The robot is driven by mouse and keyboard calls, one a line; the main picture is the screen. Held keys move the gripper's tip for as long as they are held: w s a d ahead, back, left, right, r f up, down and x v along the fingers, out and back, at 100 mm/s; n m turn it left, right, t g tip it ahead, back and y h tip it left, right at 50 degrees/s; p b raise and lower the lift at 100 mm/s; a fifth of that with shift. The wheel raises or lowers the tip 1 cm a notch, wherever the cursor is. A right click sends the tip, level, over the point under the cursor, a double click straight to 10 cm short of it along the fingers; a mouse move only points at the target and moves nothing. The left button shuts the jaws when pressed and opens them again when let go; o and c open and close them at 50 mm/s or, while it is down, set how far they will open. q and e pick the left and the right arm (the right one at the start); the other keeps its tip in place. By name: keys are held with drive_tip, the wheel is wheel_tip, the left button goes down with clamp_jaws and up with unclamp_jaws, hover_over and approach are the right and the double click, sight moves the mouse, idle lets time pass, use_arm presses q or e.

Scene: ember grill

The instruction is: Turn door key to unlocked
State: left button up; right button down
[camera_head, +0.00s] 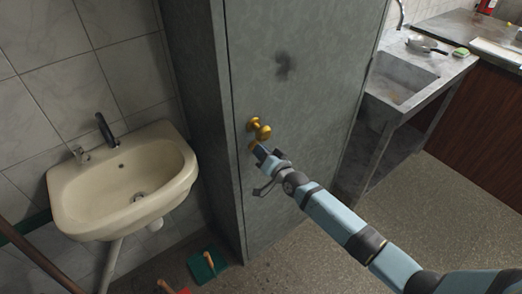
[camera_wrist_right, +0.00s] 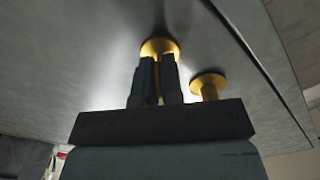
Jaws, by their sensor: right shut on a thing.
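The grey door (camera_head: 298,70) has a brass knob (camera_head: 262,130), which also shows in the right wrist view (camera_wrist_right: 207,84). The door key sits just below the knob; in the right wrist view its gold round plate (camera_wrist_right: 159,46) shows beyond my fingertips. My right gripper (camera_head: 259,151) is at the key, below the knob and close to the door. In the wrist view the right gripper (camera_wrist_right: 154,80) is shut on the gold key, with a thin strip of it between the fingers. The fingers hide most of the key, so its turn angle cannot be told. My left gripper is not in view.
A cream washbasin (camera_head: 75,200) with a dark tap hangs on the tiled wall at left. A stone sink counter (camera_head: 440,75) with a pan stands at right. Floor at lower right is clear.

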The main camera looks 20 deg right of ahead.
drive_tip(key=n, duration=0.4)
drive_tip(key=shift+p, duration=0.4)
drive_tip(key=shift+n, duration=2.1)
drive_tip(key=c, duration=1.3)
unclamp_jaws()
drive_tip(key=b+v, duration=0.1)
drive_tip(key=v, duration=1.2)
drive_tip(key=shift+s, duration=0.4)
drive_tip(key=shift+d, duration=0.1)
